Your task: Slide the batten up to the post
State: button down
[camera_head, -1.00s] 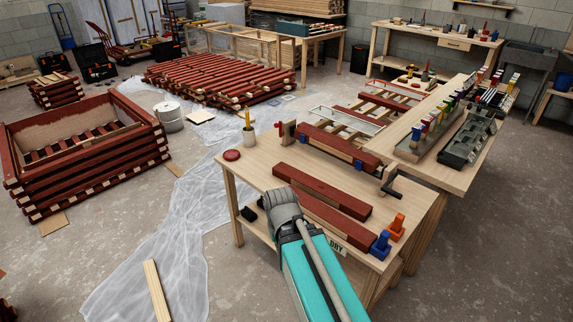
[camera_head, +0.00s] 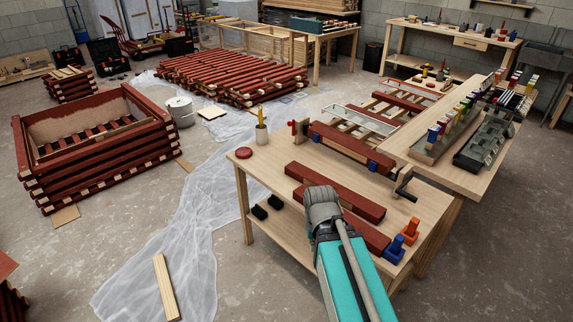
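Two dark red battens lie on the light wooden bench (camera_head: 262,170). The farther batten (camera_head: 350,198) is fully long in view; the nearer batten (camera_head: 374,238) is partly covered by my teal arm. A third red batten (camera_head: 340,146) stands behind them, by an upright wooden block (camera_head: 301,132) with a red knob. I cannot tell for sure which piece is the post. My arm reaches in from the bottom, its grey joint in front of the bench. My gripper's fingers do not show, so I cannot see whether they touch a batten.
Orange (camera_head: 410,230) and blue (camera_head: 394,249) clamps stand at the bench's right front corner. A black crank handle (camera_head: 405,185) juts out behind them. The bench's left front is bare.

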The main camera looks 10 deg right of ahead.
aim_at(368, 210)
jog(key=z, duration=0.1)
jog(key=i, duration=1)
jog(key=u, duration=0.1)
